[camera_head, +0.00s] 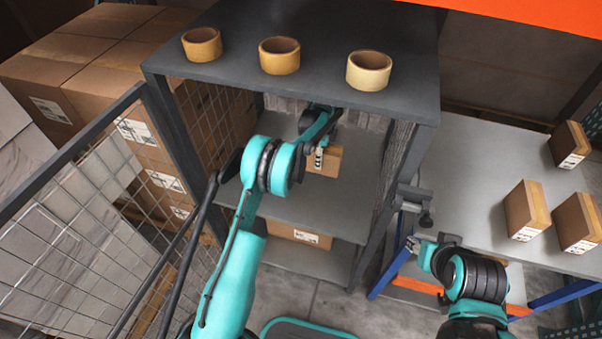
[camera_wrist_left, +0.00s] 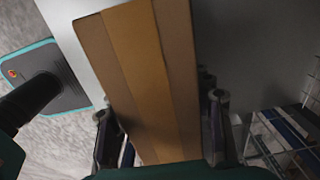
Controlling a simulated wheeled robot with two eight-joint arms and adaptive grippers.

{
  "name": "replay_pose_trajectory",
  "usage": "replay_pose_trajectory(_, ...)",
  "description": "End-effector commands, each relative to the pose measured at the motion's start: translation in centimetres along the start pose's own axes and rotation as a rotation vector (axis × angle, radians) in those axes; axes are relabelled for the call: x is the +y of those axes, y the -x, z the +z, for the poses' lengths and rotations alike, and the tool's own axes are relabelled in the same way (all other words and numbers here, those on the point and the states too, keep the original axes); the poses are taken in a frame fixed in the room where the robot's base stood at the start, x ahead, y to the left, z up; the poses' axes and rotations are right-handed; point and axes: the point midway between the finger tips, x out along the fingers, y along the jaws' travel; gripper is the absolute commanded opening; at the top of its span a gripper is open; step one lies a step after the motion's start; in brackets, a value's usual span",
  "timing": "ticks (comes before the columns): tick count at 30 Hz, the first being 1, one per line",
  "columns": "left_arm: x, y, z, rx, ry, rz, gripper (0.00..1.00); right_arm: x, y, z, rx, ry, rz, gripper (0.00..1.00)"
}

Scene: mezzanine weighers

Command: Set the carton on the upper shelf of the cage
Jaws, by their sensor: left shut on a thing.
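The carton (camera_head: 327,163) is a small brown box with a white label, inside the dark cage (camera_head: 160,110) over its upper shelf (camera_head: 300,205). My left gripper (camera_head: 318,148) reaches into the cage and is shut on it. I cannot tell whether the carton touches the shelf. In the left wrist view the carton (camera_wrist_left: 150,75), with a lighter tape strip, lies between the two fingers (camera_wrist_left: 163,135). My right gripper (camera_head: 415,205) is outside the cage, by its right front post. Its fingers are too unclear to show whether they are open.
Three tape rolls (camera_head: 279,55) stand on the cage's top. Another carton (camera_head: 298,236) sits on the level below. A grey table (camera_head: 470,180) at right holds several cartons (camera_head: 526,210). A mesh panel (camera_head: 80,230) stands at left, near stacked boxes (camera_head: 90,50).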

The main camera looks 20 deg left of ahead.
Motion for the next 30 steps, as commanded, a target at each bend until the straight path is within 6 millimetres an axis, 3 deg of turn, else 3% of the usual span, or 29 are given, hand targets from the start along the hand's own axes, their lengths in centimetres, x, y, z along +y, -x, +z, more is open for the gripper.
replay_pose_trajectory(6,1.5,-3.4,4.9,0.000,0.004,0.000,0.04,0.0,-1.7,1.2,0.000,0.000,0.000,0.40)
replay_pose_trajectory(12,2.2,-4.7,7.3,0.000,0.003,0.000,0.04,0.0,-2.3,1.7,0.000,0.000,0.000,0.40)
replay_pose_trajectory(17,2.3,-5.5,7.6,0.000,0.002,0.000,0.04,0.0,-2.6,1.9,0.000,0.000,0.000,0.40)
replay_pose_trajectory(24,2.3,-8.8,7.6,0.000,0.002,0.000,0.04,0.0,-4.0,2.8,0.000,0.000,0.000,0.40)
replay_pose_trajectory(30,2.3,-8.7,7.5,0.000,0.002,0.000,0.04,0.0,-3.8,2.7,0.000,0.000,0.000,0.40)
